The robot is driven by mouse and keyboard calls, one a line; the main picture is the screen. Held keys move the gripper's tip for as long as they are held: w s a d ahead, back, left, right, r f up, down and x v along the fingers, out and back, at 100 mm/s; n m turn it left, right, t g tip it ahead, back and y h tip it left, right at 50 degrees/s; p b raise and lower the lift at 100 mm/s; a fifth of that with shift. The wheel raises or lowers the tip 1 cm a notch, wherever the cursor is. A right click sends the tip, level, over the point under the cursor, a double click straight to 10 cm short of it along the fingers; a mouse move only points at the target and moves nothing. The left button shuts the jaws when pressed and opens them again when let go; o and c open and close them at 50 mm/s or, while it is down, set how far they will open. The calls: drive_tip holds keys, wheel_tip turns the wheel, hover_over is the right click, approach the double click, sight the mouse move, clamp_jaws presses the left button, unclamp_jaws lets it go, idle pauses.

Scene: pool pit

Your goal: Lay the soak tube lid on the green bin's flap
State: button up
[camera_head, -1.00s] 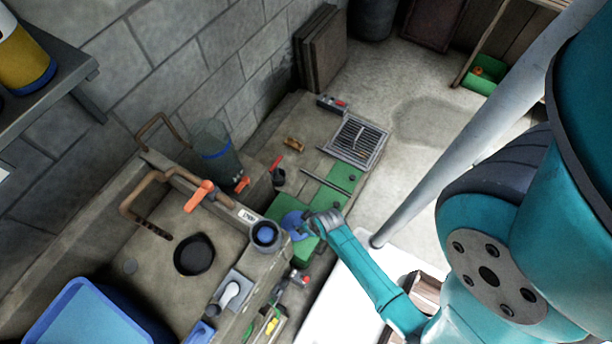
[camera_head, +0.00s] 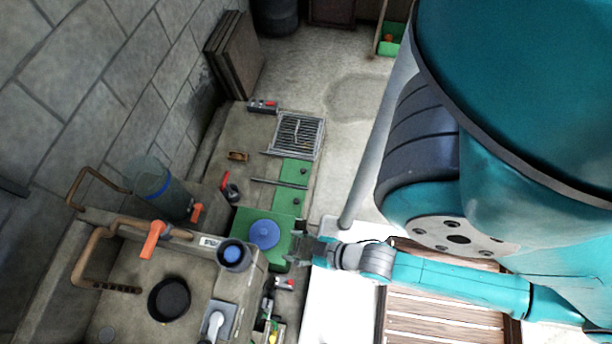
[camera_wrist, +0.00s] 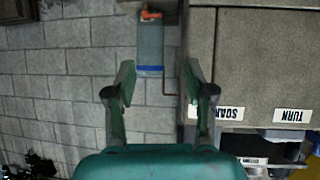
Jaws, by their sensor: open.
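The blue round lid (camera_head: 264,234) lies flat on the green bin's flap (camera_head: 245,215), in the middle of the head view. The open soak tube (camera_head: 234,256), a grey ring with blue inside, stands just left of and below the lid. My gripper (camera_head: 300,249) is to the right of the lid, open and empty, with a small gap between them. In the wrist view my gripper (camera_wrist: 158,75) shows two spread fingers with nothing between them. The lid cannot be made out in the wrist view.
A clear cylinder with a blue band (camera_head: 160,188) stands by the block wall; it also shows in the wrist view (camera_wrist: 151,48). A metal grate (camera_head: 297,135), a dark rod (camera_head: 279,183) and a red-handled tool (camera_head: 230,188) lie beyond the lid. A black round pan (camera_head: 169,299) is at lower left.

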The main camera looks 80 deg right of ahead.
drive_tip(key=s+a+r+n+t+y, duration=0.1)
drive_tip(key=s+a+r+t, duration=0.1)
drive_tip(key=r, duration=1.4)
drive_tip(key=shift+s+r+t+y, duration=0.35)
drive_tip(key=shift+s+t, duration=0.25)
drive_tip(key=shift+t, duration=0.1)
